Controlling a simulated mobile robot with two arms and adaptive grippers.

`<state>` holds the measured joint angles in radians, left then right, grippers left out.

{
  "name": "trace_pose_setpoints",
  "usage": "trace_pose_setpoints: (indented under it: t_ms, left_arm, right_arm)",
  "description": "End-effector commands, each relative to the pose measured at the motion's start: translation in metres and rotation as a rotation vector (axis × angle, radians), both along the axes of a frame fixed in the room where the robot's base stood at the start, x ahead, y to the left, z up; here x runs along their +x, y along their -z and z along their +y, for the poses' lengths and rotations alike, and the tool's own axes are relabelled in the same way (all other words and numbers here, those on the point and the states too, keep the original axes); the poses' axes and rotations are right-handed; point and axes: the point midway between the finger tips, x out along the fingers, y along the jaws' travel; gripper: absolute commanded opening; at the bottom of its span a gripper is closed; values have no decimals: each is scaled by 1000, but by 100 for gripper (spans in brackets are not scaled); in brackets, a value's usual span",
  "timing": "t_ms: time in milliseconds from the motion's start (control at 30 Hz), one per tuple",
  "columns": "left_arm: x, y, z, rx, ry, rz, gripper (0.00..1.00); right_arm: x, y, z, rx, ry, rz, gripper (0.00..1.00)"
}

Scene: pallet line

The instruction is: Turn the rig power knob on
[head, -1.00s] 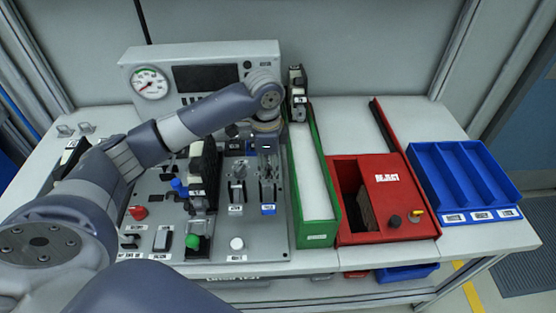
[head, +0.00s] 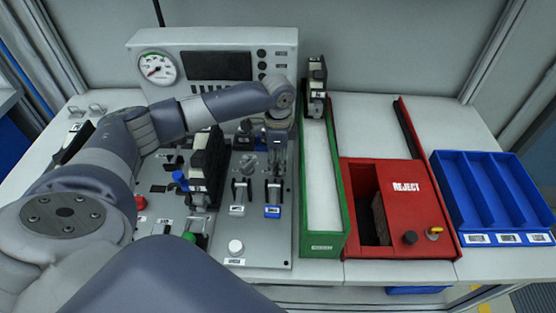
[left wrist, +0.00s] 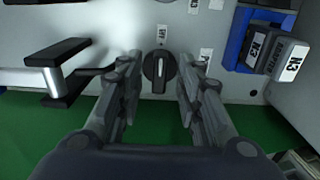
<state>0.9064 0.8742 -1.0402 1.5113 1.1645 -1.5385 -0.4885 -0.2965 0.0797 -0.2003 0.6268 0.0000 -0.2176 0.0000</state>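My left gripper (head: 277,168) points down over the right part of the grey control panel (head: 180,240). In the left wrist view it (left wrist: 158,84) is open. A round black knob (left wrist: 158,70) with a pale pointer line sits between its fingertips, with a visible gap on each side. The pointer line runs nearly straight up and down in that view. A small label, too small to read surely, is above the knob. In the head view the fingers and wrist hide this knob. My right gripper is not in view.
A toggle lever (head: 273,192) stands just in front of the left gripper; it also shows in the left wrist view (left wrist: 50,68). A green tray (head: 322,243), a red reject box (head: 420,215) and a blue bin (head: 490,240) stand to the right. A gauge (head: 157,68) is behind.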

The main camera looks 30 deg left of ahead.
Motion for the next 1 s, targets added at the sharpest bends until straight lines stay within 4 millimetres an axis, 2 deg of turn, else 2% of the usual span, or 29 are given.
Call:
trace_pose_setpoints:
  t_ms: [33, 133, 367, 500, 533, 667, 1000]
  left_arm:
    - [0, 4, 0, -1, 1, 1, 33]
    - [0, 7, -1, 0, 1, 0, 33]
    - [0, 8, 0, -1, 1, -1, 33]
    - [0, 8, 0, -1, 1, -1, 4]
    - [0, 8, 0, -1, 1, -1, 0]
    - [0, 7, 0, -1, 1, -1, 0]
    - [0, 5, -1, -1, 55, 0, 0]
  right_arm:
    - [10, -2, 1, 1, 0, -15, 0]
    - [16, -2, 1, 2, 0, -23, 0]
    - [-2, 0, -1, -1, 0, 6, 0]
    - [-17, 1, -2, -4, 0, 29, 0]
    - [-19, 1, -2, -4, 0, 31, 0]
    - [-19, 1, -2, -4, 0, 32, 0]
    - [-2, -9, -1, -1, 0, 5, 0]
